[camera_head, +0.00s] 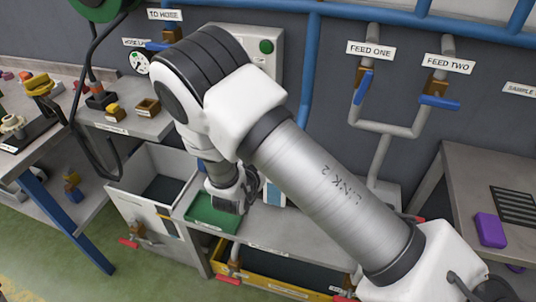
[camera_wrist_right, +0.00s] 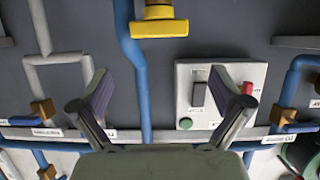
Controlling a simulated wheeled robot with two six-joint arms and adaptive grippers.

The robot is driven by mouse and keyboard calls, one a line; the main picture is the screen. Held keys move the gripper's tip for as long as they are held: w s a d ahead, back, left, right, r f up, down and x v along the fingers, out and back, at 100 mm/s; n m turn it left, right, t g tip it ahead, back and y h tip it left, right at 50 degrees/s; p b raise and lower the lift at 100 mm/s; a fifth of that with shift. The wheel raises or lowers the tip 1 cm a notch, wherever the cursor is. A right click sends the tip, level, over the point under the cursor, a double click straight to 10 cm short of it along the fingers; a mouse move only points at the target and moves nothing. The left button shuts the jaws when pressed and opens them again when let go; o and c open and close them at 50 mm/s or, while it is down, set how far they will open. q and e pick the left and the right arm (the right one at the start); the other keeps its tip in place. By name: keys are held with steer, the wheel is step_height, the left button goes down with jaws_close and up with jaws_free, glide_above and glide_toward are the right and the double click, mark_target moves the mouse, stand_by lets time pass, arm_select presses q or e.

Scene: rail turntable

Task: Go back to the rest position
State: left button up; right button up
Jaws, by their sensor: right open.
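My right arm (camera_head: 325,180) comes in from the right in the head view and bends down at its white elbow. My left gripper is not in view.
A grey bin (camera_head: 128,200) stands left of the mat, and a yellow-edged drawer (camera_head: 262,270) is below. Pipes with blue valve handles (camera_head: 363,88) line the wall. A purple block (camera_head: 490,230) lies on the right table. Green floor (camera_head: 40,255) is open at lower left.

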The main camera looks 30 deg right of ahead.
steer(key=shift+s, duration=0.1)
stand_by(0.4)
steer(key=s+d+f+n+g+y, duration=0.3)
steer(key=s+f+n+g+y, duration=0.15)
steer(key=s+f, duration=1.2)
steer(key=s+a+f+n+g+y, duration=0.2)
steer(key=s+a+y, duration=0.1)
steer(key=s, duration=0.4)
steer(key=s+a+f+n+g+y, duration=0.2)
steer(key=s+a+n+y, duration=0.1)
steer(key=s+a, duration=0.2)
steer(key=shift+s+a, duration=0.3)
steer(key=shift+s, duration=0.7)
